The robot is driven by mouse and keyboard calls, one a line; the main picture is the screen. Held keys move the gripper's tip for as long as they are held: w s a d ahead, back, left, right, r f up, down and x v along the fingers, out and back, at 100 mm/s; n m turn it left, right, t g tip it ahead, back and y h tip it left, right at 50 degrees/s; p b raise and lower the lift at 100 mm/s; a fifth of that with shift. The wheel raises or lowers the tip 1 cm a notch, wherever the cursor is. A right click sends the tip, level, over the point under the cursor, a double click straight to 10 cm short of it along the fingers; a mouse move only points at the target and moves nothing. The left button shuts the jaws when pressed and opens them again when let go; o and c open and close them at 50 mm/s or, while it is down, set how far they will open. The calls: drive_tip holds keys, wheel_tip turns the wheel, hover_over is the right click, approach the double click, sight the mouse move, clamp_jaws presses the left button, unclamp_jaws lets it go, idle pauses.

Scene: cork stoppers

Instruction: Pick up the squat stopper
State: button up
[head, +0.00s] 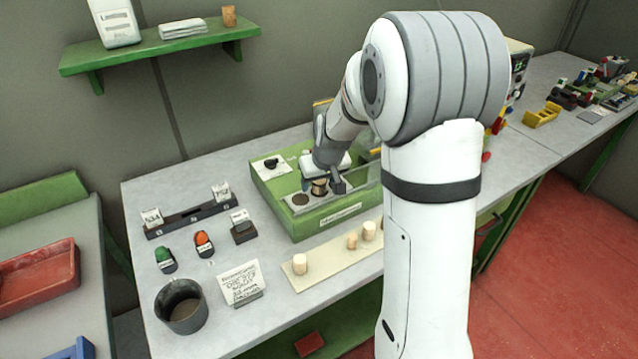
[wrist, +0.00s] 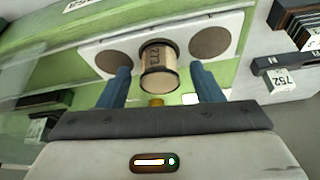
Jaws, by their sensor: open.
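A short pale tan cylinder with dark bands and dark marks (wrist: 158,68) stands at the middle of a white plate on a green box. It also shows in the head view (head: 319,187). My gripper (wrist: 160,72) is open, with one blue-grey finger on each side of it in the picture; I cannot tell whether they touch it. In the head view my gripper (head: 328,181) is over the green box. Several pale stoppers stand on a cream board in front, the leftmost one (head: 300,264) apart from the others. I cannot tell for sure which one is the squat stopper.
The white plate has round brown spots, one (wrist: 208,42) on each side of the cylinder. The green box (head: 285,205) has a clear panel by my gripper. A dark cup (head: 182,306), a handwritten card (head: 239,283) and small labelled holders stand at left. A shelf (head: 160,45) hangs behind.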

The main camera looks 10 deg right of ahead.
drive_tip(key=shift+w+f, duration=0.1)
drive_tip(key=shift+f, duration=0.1)
drive_tip(key=shift+c, duration=0.4)
drive_tip(key=c, duration=1)
